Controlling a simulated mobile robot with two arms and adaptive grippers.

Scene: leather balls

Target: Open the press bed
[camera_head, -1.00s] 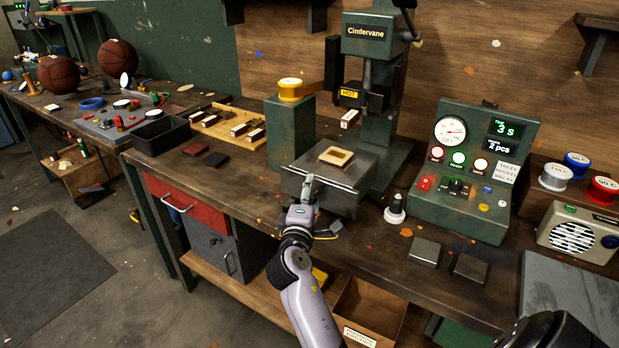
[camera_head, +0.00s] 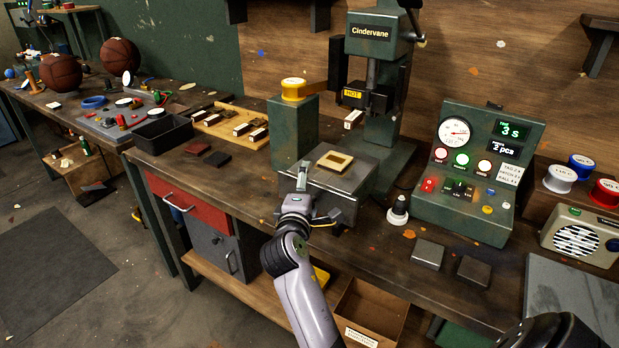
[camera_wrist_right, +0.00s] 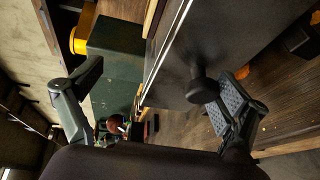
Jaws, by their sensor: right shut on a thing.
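The press bed (camera_head: 318,198) is a dark grey block under the green Cindervane press (camera_head: 372,50). A pale tan square frame (camera_head: 335,162) lies on its top. My right gripper (camera_head: 302,180) is at the bed's front left, shut on its handle knob. In the right wrist view the round black knob (camera_wrist_right: 203,88) sticks out from the bed's dark face (camera_wrist_right: 235,45). It sits between my two fingers (camera_wrist_right: 155,103), close against the right-hand one. The exact contact is partly unclear. My left gripper is not in view.
A control panel (camera_head: 480,165) stands right of the press, with a small black-and-white knob (camera_head: 398,210) beside it. Two dark slabs (camera_head: 428,254) lie on the bench front. A yellow spool (camera_head: 293,88) tops the green post left of the bed. An open cardboard box (camera_head: 372,310) is below.

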